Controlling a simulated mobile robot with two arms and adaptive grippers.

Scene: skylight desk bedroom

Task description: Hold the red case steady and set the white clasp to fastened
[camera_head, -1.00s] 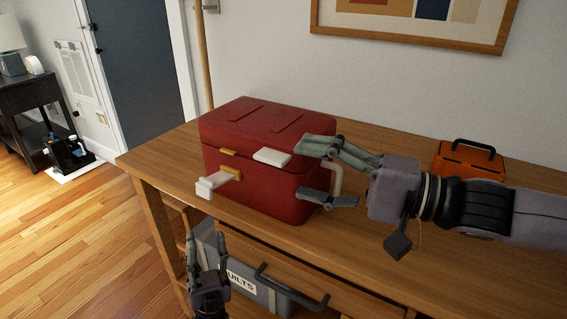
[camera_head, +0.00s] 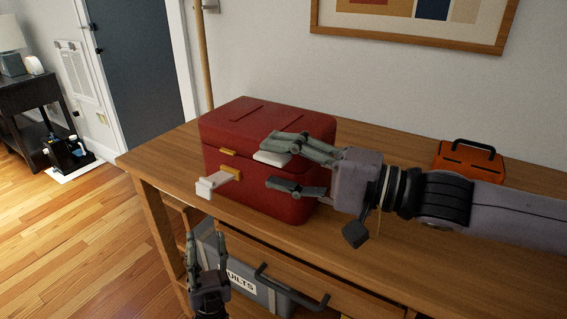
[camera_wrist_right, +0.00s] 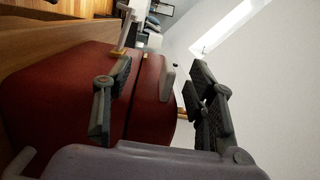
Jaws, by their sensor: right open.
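The red case (camera_head: 255,195) stands closed on the wooden desk and also shows in the right wrist view (camera_wrist_right: 55,90). A white clasp (camera_head: 212,183) juts out from its front at the left, below a yellow catch (camera_head: 229,152). My right gripper (camera_head: 268,164) is open, one finger above and one below that second piece; contact is unclear. My left gripper (camera_head: 207,238) is open and empty, low in front of the desk.
The desk (camera_head: 385,215) is clear to the right, with an orange box (camera_head: 468,162) at the back. Below, a drawer with a dark handle (camera_head: 290,287) and a grey bin (camera_head: 270,297) labelled with letters lie near my left gripper.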

